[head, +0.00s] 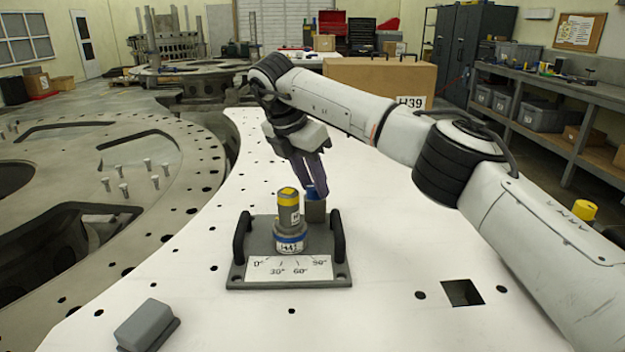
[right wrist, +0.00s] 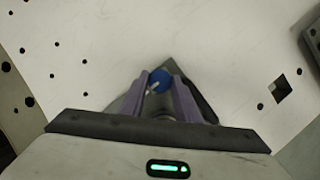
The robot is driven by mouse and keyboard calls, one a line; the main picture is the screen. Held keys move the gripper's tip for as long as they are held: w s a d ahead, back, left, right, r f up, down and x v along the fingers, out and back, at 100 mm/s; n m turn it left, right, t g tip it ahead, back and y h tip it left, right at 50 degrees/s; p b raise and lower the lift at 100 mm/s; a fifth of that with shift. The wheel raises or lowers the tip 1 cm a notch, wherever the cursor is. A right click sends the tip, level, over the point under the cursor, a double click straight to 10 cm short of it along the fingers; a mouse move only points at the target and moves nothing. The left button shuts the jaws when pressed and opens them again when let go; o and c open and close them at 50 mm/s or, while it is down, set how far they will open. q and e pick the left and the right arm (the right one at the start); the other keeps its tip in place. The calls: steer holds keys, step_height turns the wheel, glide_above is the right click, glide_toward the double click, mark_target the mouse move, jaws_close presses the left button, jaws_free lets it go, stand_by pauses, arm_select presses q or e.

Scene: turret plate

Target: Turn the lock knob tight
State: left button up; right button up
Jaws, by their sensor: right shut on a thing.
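The lock knob (head: 316,192) is blue and sits on a short grey post at the back right of a dark grey fixture plate (head: 238,274). My right gripper (head: 316,182) reaches down to it from above and behind. In the right wrist view the blue knob (right wrist: 159,80) shows between the two purple-grey fingers (right wrist: 163,92), which are shut on it. A pale mark shows on the knob's top; its exact angle is hard to tell. A grey cylinder with a yellow top (head: 289,215) and a blue ring stands left of the knob. My left gripper is not in view.
The fixture has two black handles and a white scale label (head: 289,268) with degree marks. It stands on a white table (head: 400,240) with holes and a square cutout. A grey block (head: 146,325) lies front left. A cardboard box (head: 378,82) stands behind.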

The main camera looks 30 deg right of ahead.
steer(key=o, duration=1)
steer(key=shift+o, duration=0.2)
steer(key=v, duration=1)
steer(key=shift+r, duration=0.15)
